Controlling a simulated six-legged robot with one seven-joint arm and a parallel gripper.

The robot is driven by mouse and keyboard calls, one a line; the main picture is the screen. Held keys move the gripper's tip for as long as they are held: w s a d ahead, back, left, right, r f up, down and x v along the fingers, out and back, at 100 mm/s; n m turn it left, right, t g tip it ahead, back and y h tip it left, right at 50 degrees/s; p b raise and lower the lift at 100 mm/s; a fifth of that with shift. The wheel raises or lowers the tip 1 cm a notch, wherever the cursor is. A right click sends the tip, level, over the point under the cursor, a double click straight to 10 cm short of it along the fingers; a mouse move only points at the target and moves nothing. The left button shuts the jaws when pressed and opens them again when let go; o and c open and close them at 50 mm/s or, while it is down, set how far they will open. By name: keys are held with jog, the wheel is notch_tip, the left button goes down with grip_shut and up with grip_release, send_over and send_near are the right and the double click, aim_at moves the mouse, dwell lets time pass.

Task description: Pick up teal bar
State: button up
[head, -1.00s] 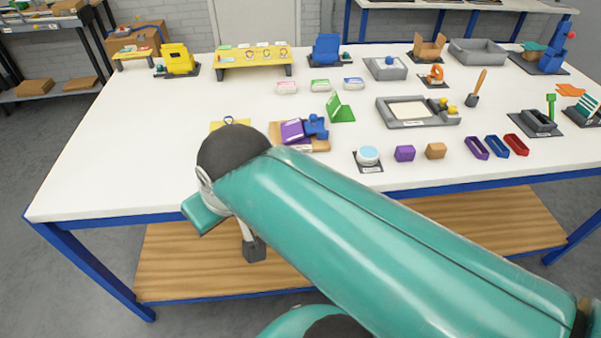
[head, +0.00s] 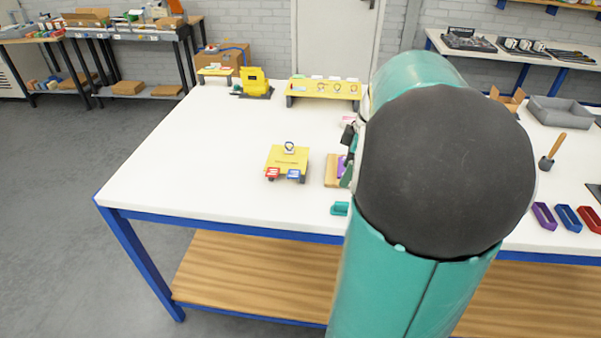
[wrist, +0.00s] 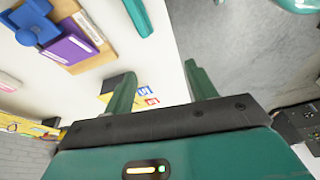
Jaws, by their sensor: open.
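The teal bar (head: 340,208) lies on the white table close to its front edge, just left of my arm in the head view. In the wrist view the teal bar (wrist: 138,17) shows at the top, cut off by the frame edge, beyond the fingertips. My gripper (wrist: 158,78) is open, with its two green fingers apart and nothing held between them. The bar is apart from both fingers. In the head view my arm hides most of the gripper.
A yellow stand (head: 288,158) with red and blue labels is left of the bar. A wooden board (wrist: 100,20) with purple and blue blocks lies close to the bar. The table's left front (head: 190,195) is clear. My arm hides the table's middle.

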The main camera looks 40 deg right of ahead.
jog(key=s+d+f+n+t+y, duration=0.1)
jog(key=s+d+f, duration=0.1)
jog(key=s+d, duration=0.35)
jog(key=w+f, duration=0.1)
jog(key=f, duration=0.1)
jog(key=w+f, duration=0.1)
jog(key=f, duration=0.2)
jog(key=w+f, duration=0.1)
jog(key=f, duration=0.1)
jog(key=shift+w+a+f, duration=0.15)
jog(key=shift+w+a, duration=0.1)
jog(key=shift+w, duration=0.1)
jog(key=shift+x, duration=2.8)
jog(key=shift+s+f, duration=0.15)
jog(key=c, duration=1.1)
